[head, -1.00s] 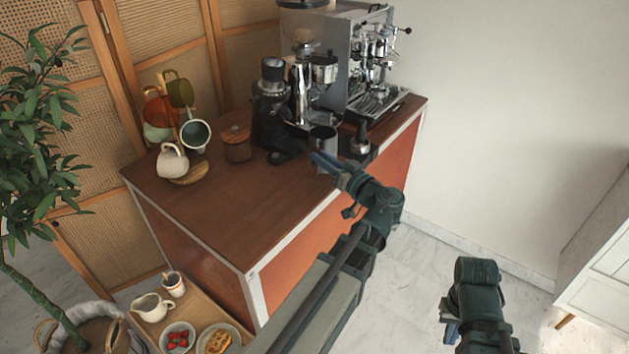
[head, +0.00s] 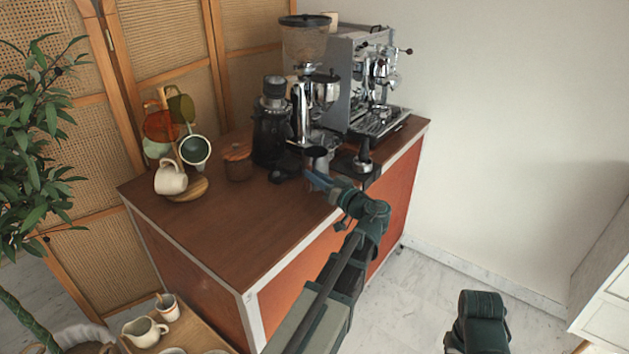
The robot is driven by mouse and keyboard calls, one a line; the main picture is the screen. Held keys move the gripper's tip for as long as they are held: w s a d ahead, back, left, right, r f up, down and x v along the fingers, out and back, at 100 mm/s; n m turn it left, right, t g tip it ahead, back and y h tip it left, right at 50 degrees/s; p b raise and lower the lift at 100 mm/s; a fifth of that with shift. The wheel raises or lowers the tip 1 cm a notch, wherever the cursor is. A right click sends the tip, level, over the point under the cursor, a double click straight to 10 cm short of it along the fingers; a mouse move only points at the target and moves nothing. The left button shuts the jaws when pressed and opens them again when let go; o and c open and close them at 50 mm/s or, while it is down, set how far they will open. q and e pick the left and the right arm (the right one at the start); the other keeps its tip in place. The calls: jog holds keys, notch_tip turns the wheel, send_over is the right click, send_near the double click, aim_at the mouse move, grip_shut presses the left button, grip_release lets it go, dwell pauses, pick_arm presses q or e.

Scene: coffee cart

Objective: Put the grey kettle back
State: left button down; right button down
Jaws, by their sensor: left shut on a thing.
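No vessel with a clear kettle spout or handle shows in the head view. A small grey metal vessel (head: 317,158) is at the front of the coffee grinder, right at the tips of my left gripper (head: 316,180). My left gripper reaches in over the counter's front edge and is shut on this vessel. I cannot tell whether the vessel touches the counter. My right arm shows at the lower right, off the counter, and its gripper is out of the picture.
The wooden counter (head: 230,222) is clear at its front left. A black grinder (head: 271,130), a lidded wooden jar (head: 238,162), a mug tree with several mugs (head: 171,178), an espresso machine (head: 355,80) and a tamper (head: 363,160) stand there. A tray (head: 203,330) is at lower left.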

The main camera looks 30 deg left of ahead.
aim_at(314, 188)
pick_arm(q)
jog(key=shift+w+a+f, duration=0.1)
jog(key=shift+w+a, duration=0.45)
jog(key=shift+w, duration=0.2)
jog(key=shift+w+a+f, duration=0.1)
jog(key=shift+w+a, duration=0.4)
jog(key=shift+w, duration=0.3)
jog(key=shift+w+a, duration=0.25)
jog(key=shift+w, duration=0.05)
notch_tip(314, 188, down, 4)
jog(key=b, duration=0.3)
jog(key=shift+w+a+r+b, duration=0.1)
jog(key=shift+r+b, duration=0.15)
jog(key=shift+b, duration=0.15)
jog(key=shift+f, duration=0.2)
jog(key=c, duration=0.7)
grip_release()
jog(key=shift+r, duration=0.2)
